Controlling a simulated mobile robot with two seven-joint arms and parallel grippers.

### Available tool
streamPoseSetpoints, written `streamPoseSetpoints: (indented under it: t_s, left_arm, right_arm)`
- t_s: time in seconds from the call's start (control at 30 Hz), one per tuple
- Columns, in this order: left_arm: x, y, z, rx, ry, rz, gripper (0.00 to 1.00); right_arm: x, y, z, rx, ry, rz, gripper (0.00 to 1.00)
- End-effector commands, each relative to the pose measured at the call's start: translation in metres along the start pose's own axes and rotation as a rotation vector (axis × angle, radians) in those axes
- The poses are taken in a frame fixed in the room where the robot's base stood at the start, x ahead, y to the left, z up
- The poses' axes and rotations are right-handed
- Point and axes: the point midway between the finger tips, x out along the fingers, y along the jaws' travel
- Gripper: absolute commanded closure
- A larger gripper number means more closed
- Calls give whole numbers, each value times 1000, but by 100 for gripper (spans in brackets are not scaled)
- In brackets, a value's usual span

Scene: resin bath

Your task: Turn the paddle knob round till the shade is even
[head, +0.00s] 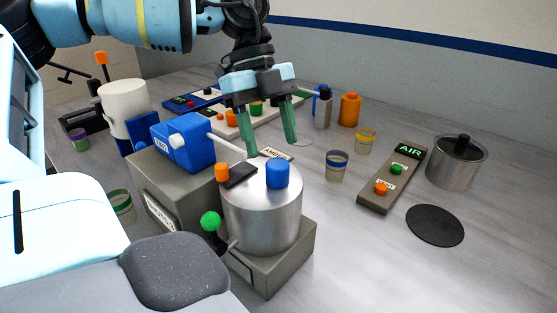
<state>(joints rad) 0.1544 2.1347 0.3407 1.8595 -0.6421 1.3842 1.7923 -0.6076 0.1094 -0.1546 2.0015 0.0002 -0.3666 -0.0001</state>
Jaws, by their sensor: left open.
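A steel round vessel (262,218) with a flat lid stands on a grey base. A blue knob (277,175) sits upright on the lid's right side; it may be the paddle knob. An orange knob (222,173) and a dark flat piece (240,175) are on the lid's left side. My left gripper (270,149) points down with its green fingers apart and empty. In the picture its fingertips are above and behind the blue knob, and no contact shows. The resin and its shade are hidden inside the vessel. My right gripper is out of view.
A blue box (185,142) with a pale rod stands left of the vessel. A green ball lever (211,221) sticks out at its front. The front right table is clear.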

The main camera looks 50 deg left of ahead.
Motion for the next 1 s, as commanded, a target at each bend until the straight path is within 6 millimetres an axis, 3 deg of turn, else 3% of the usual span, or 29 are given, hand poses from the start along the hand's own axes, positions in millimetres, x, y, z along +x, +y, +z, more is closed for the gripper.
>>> streamPoseSetpoints:
  t_s: [0.3,0.73,1.0]
  left_arm:
    - [44,0,0,-1,1,2,41]
    - [54,0,0,-1,1,-1,41]
    - [53,0,0,-1,1,-1,77]
  right_arm:
    - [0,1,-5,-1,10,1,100]
    - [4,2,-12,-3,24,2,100]
    - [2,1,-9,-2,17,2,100]
